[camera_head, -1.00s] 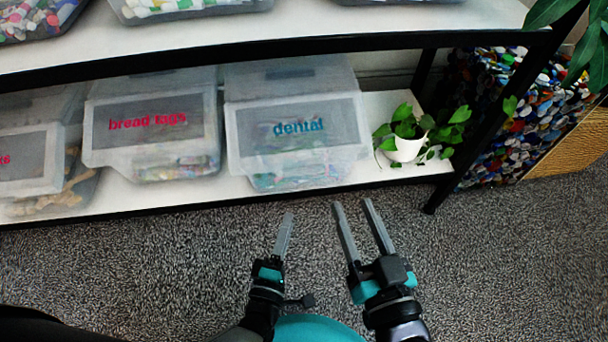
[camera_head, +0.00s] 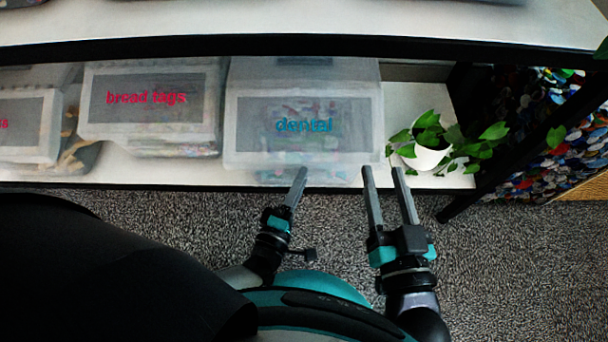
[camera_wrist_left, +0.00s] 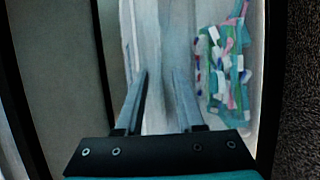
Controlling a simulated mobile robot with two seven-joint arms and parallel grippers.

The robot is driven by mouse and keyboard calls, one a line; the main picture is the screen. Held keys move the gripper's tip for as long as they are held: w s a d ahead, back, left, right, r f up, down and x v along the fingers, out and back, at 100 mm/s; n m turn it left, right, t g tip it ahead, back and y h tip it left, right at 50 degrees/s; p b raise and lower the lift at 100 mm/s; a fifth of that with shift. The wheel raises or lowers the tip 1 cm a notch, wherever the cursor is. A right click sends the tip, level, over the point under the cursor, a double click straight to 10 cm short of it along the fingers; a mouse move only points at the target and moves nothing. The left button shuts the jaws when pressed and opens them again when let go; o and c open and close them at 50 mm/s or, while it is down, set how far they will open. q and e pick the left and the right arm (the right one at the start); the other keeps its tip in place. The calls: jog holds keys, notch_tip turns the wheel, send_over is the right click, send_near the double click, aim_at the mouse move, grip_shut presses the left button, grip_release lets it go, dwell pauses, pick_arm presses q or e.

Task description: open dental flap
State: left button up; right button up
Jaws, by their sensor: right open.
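The dental bin is a clear plastic box on the lower shelf. Its front flap (camera_head: 303,147), with the blue word "dental", hangs down over the front and looks shut. My left gripper (camera_head: 300,175) is seen edge-on, its tip at the lower front of the bin; I cannot tell whether it touches. In the left wrist view my left gripper (camera_wrist_left: 161,78) has its two fingers apart with nothing between them, and the bin's contents (camera_wrist_left: 222,75) show through clear plastic. My right gripper (camera_head: 383,170) is open and empty, near the bin's lower right corner.
The bread tags bin (camera_head: 150,120) stands left of the dental bin, with another bin (camera_head: 28,125) beyond it. A white potted plant (camera_head: 427,157) stands close on the right. The upper shelf edge (camera_head: 300,46) passes above. Grey carpet lies in front.

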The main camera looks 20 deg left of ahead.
pick_arm(q)
grip_shut()
dwell(1.4)
